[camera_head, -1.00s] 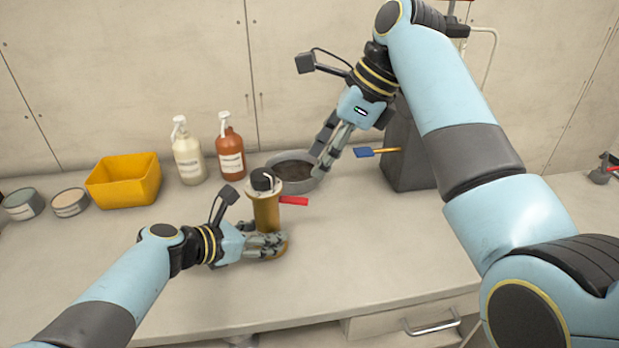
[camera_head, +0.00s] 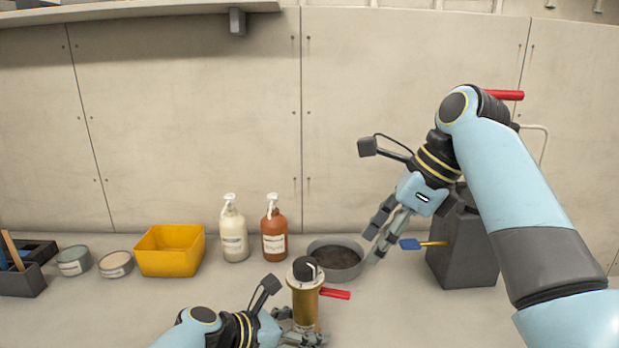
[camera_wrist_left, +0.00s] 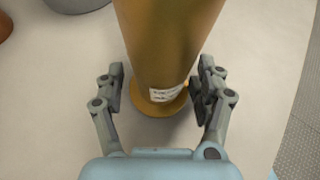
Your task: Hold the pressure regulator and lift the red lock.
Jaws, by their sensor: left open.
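The pressure regulator (camera_head: 306,308) is an upright brass-coloured cylinder with a black top, standing on the counter. The red lock (camera_head: 335,293) sticks out to the right below its top. My left gripper (camera_head: 303,338) is low at the regulator, partly cut off by the bottom edge. In the left wrist view its open fingers (camera_wrist_left: 157,95) are on either side of the brass body (camera_wrist_left: 170,40), above its round foot; I cannot tell whether they touch it. The lock is not visible there. My right gripper (camera_head: 374,245) appears open and empty, above and right of the regulator, near the bowl.
A grey bowl (camera_head: 338,270) stands close behind the regulator. Left of it are a red-brown bottle (camera_head: 274,240), a white bottle (camera_head: 233,238), a yellow bin (camera_head: 168,262) and two tins. A dark block (camera_head: 463,250) with a blue-tipped tool (camera_head: 412,244) stands right of my right gripper.

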